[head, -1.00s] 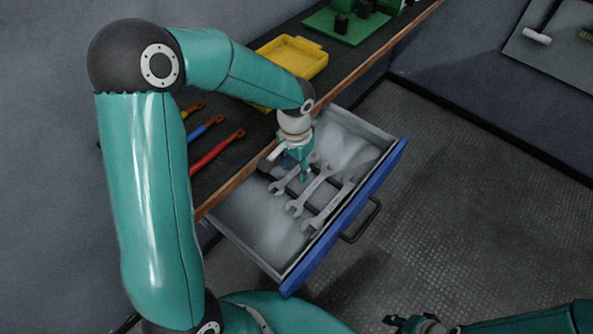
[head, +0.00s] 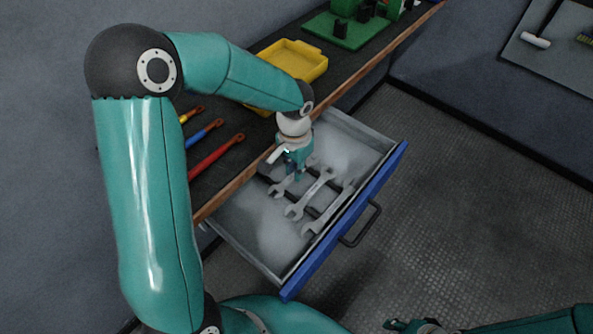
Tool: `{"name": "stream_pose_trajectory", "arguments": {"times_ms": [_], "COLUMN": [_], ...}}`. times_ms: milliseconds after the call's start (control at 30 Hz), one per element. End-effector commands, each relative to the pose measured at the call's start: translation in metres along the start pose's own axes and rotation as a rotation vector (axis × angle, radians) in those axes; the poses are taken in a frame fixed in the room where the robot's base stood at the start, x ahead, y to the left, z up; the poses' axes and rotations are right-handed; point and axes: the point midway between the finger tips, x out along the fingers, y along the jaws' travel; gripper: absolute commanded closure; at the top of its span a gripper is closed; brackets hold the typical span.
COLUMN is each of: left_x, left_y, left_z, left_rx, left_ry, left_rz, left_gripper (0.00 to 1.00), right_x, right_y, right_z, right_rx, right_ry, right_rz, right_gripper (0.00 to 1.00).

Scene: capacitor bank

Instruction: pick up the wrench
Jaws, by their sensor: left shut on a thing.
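Several grey open-ended wrenches lie side by side in the open drawer: a left wrench (head: 280,189), a middle wrench (head: 309,196) and a right wrench (head: 328,211). My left gripper (head: 297,174) reaches down into the drawer, shut on the left wrench near its far part. The gripper hides part of that wrench, and I cannot tell whether it is off the drawer floor. My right gripper (head: 404,325) is at the bottom edge, partly cut off and far from the wrenches.
The blue-fronted drawer (head: 352,218) sticks out from under the bench. The floor to the right is clear.

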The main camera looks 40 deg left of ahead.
Motion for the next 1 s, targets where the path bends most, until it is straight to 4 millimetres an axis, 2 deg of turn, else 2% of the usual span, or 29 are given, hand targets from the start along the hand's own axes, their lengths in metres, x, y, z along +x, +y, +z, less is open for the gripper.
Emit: {"name": "stream_pose_trajectory", "arguments": {"times_ms": [267,800,1000], "left_x": [-0.031,-0.150,-0.179], "left_y": [0.000,0.000,0.001], "left_z": [-0.001,-0.001,-0.001], "left_rx": [0.000,0.001,0.001], "left_ry": [0.005,0.006,0.003], "left_rz": [-0.001,0.000,0.001], "left_gripper": [1.00,1.00,1.00], "right_x": [0.000,-0.002,-0.003], "right_y": [0.000,-0.001,-0.001], "right_z": [0.000,0.000,0.000], "right_rx": [0.000,0.000,0.000], "right_ry": [0.000,0.000,0.000], "right_rz": [0.000,0.000,0.000], "right_gripper": [0.63,0.63,0.63]}}
